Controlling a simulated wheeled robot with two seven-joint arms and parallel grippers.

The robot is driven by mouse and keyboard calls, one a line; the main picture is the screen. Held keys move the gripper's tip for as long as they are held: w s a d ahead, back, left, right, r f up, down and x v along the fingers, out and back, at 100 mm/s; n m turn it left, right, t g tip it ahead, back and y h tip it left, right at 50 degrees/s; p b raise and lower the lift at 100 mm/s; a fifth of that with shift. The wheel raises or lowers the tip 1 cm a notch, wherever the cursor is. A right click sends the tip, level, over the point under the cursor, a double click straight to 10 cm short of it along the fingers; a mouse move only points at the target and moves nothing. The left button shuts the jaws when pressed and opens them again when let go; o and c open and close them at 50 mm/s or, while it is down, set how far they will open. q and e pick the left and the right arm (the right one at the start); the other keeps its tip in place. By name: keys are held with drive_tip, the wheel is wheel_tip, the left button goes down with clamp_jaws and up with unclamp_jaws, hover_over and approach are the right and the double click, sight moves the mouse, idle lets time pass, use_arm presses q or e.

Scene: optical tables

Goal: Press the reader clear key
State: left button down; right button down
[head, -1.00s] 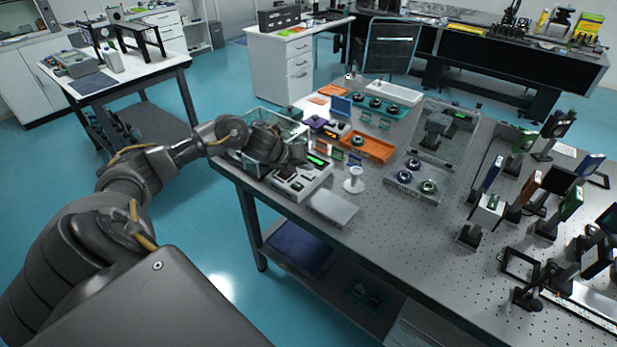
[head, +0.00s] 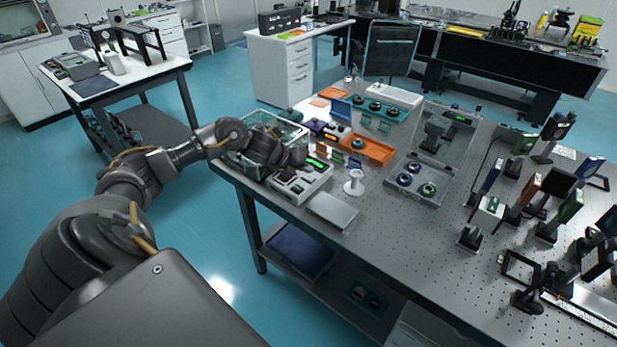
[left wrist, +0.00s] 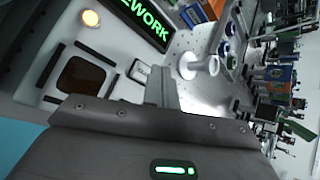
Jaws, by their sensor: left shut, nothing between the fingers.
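The reader (head: 317,183) is a pale grey box at the near left of the optical table, with a lit green display. In the left wrist view its display (left wrist: 145,22) reads "...EWORK" in green, partly cut off. That face also carries a lit amber round lamp (left wrist: 91,18), a dark brown window (left wrist: 80,76) and a small pale key (left wrist: 139,72). My left gripper (head: 297,158) is shut and empty, over the reader's far-left part. In the left wrist view its fingers (left wrist: 163,88) are close beside the small key; I cannot tell whether they touch it. My right gripper is out of view.
A clear-walled box (head: 283,127) stands behind my left gripper. A grey flat box (head: 332,211) and a white round stand (head: 354,184) are near the reader. An orange tray (head: 368,149) lies farther back. The perforated tabletop (head: 400,232) is bare at front centre.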

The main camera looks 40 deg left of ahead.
sight(306, 178)
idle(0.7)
use_arm(q)
drive_tip(key=shift+f, duration=0.1)
drive_tip(key=shift+f+b, duration=0.35)
drive_tip(key=shift+b, duration=0.1)
drive_tip(key=shift+f+b, duration=0.35)
drive_tip(key=shift+f, duration=0.1)
idle(0.5)
drive_tip(key=shift+r, duration=0.1)
drive_tip(key=shift+r+p, duration=0.6)
drive_tip(key=shift+r, duration=0.15)
drive_tip(key=shift+r, duration=0.15)
wheel_tip(306, 178, up, 5)
drive_tip(key=p, duration=0.4)
